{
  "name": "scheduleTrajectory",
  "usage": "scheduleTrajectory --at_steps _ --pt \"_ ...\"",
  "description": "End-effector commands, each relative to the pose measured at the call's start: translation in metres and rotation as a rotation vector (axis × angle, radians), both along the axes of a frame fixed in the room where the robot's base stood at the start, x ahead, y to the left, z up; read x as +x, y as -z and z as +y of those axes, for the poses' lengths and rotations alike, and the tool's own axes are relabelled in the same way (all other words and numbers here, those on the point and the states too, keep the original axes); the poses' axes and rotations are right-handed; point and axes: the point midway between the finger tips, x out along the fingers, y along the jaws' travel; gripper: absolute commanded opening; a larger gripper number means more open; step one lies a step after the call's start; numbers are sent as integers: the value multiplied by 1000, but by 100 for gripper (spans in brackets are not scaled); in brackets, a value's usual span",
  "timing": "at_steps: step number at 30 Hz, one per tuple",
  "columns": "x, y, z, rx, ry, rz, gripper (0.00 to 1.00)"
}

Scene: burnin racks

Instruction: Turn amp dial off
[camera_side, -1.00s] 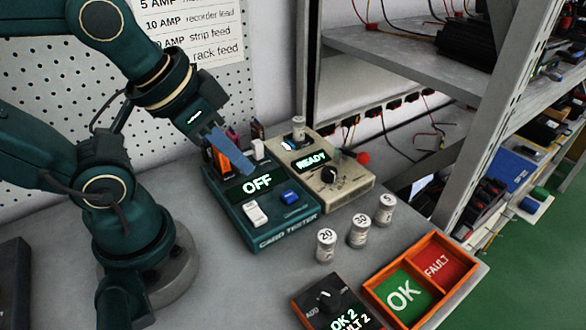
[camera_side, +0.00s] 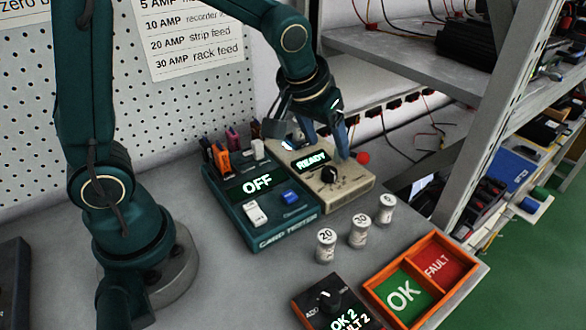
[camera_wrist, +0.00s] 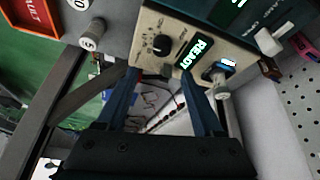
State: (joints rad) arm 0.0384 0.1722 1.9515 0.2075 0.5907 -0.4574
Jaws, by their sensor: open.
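A beige box (camera_side: 345,189) with a lit READY display (camera_side: 311,161) carries a black dial (camera_side: 329,174) on its top face. The dial also shows in the wrist view (camera_wrist: 161,44), with small markings around it that I cannot read. My gripper (camera_side: 323,142) is above the back right part of the box, pointing down, apart from the dial. In the wrist view my gripper (camera_wrist: 158,74) has its two blue fingers spread and nothing between them. The dial lies just beyond the fingertips there.
A green card tester (camera_side: 282,233) reading OFF stands left of the beige box. Several white numbered cylinders (camera_side: 326,245) stand in front. An orange tray (camera_side: 462,266) and a dark box with a knob (camera_side: 326,300) are nearer. A metal shelf post (camera_side: 482,135) rises at right.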

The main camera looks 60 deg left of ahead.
Motion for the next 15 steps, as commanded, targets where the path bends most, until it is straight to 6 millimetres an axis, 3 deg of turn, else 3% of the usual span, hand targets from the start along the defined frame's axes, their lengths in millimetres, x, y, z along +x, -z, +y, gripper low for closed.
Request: scheduleTrajectory --at_steps 15 --pt "10 54 3 4 4 65 69"
